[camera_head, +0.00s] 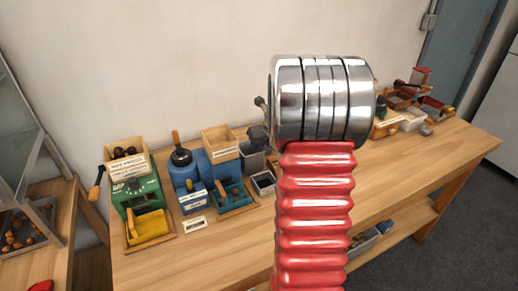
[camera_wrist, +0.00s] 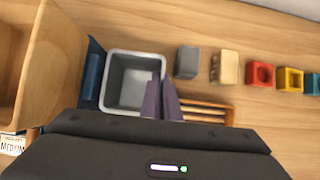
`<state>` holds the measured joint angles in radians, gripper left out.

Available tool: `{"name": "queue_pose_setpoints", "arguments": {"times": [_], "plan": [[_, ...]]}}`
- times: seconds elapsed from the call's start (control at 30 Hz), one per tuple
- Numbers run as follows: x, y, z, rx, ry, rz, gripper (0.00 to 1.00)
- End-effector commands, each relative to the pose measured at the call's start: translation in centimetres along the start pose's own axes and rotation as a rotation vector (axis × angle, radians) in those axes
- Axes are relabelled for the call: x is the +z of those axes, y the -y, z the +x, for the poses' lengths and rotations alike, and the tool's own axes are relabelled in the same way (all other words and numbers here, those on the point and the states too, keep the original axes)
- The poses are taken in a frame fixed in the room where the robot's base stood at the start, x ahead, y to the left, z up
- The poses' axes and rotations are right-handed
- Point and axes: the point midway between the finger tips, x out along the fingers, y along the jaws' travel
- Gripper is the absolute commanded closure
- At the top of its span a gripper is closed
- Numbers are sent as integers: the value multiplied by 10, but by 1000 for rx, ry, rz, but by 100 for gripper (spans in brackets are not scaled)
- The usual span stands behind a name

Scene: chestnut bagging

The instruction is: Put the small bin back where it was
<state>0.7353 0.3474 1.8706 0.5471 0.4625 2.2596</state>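The small grey bin (camera_wrist: 113,97) is square, open-topped and looks empty in the wrist view. The fingers are close together and appear shut on that rim. In the head view my dark gripper (camera_head: 258,138) is above the bin, partly hidden by my arm. I cannot tell whether the bin's base touches the table.
A wooden hopper box (camera_wrist: 58,60) stands close left of the bin, on the blue machine (camera_head: 188,172). A grey block (camera_wrist: 187,62), a cream block (camera_wrist: 228,68) and several coloured ones lie right. A slatted wooden tray (camera_wrist: 215,112) is near the fingers. A green machine (camera_head: 138,190) stands left.

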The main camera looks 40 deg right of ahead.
Motion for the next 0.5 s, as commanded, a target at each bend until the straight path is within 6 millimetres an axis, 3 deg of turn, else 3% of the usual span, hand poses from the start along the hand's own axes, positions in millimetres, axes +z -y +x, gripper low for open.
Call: {"name": "queue_pose_setpoints", "arguments": {"times": [0.1,0.47,0.5], "plan": [[-6,0,9,0,-1,1,100],[-7,0,11,-1,0,0,100],[-7,0,11,-1,0,0,96]]}}
